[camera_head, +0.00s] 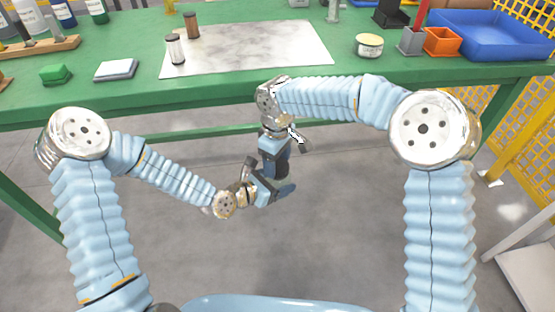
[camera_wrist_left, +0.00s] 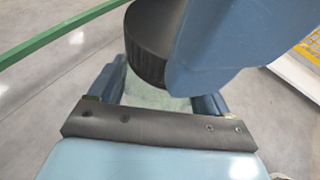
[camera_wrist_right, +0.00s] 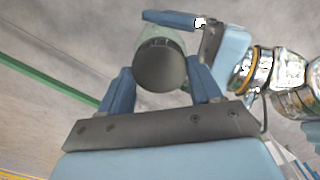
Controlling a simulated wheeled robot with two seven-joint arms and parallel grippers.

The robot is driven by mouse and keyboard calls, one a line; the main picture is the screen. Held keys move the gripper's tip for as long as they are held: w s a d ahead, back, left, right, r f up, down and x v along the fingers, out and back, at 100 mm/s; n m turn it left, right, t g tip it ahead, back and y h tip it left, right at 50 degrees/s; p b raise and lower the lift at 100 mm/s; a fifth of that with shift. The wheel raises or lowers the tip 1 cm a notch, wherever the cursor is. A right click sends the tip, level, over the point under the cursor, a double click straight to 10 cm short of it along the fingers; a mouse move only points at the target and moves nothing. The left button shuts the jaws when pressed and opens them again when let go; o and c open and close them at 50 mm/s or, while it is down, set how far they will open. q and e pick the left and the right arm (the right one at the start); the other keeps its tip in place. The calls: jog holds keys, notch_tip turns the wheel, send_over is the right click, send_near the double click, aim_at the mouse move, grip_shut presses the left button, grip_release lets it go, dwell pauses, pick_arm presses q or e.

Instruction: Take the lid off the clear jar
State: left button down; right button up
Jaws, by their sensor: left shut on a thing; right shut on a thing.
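The clear jar (camera_wrist_left: 146,92) is between the fingers of my left gripper (camera_wrist_left: 160,104), which is shut on its glass body. The black lid (camera_wrist_left: 152,42) is at the jar's mouth; I cannot tell if there is a gap between them. In the right wrist view, the round dark lid (camera_wrist_right: 160,68) is between the fingers of my right gripper (camera_wrist_right: 162,90), which is shut on it. The jar's glass (camera_wrist_right: 166,43) shows behind it. In the head view the two grippers meet in front of the table and hide most of the jar and lid.
The green table (camera_head: 120,90) stands behind my grippers. It bears a pale mat (camera_head: 250,48), two small jars, a round tin (camera_head: 368,45), an orange bin (camera_head: 441,41) and a blue tray (camera_head: 500,32). Below my grippers is open grey floor.

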jog(key=n, duration=0.6)
jog(key=shift+a+r, duration=0.15)
jog(key=shift+a, duration=0.05)
jog(key=n, duration=0.9)
jog(key=shift+d, duration=0.1)
jog(key=n, duration=0.9)
jog(key=shift+d, duration=0.1)
jog(key=n, duration=0.6)
jog(key=shift+w+r+n, duration=0.1)
jog(key=shift+n, duration=0.2)
jog(key=shift+d, duration=0.1)
jog(key=shift+r, duration=1)
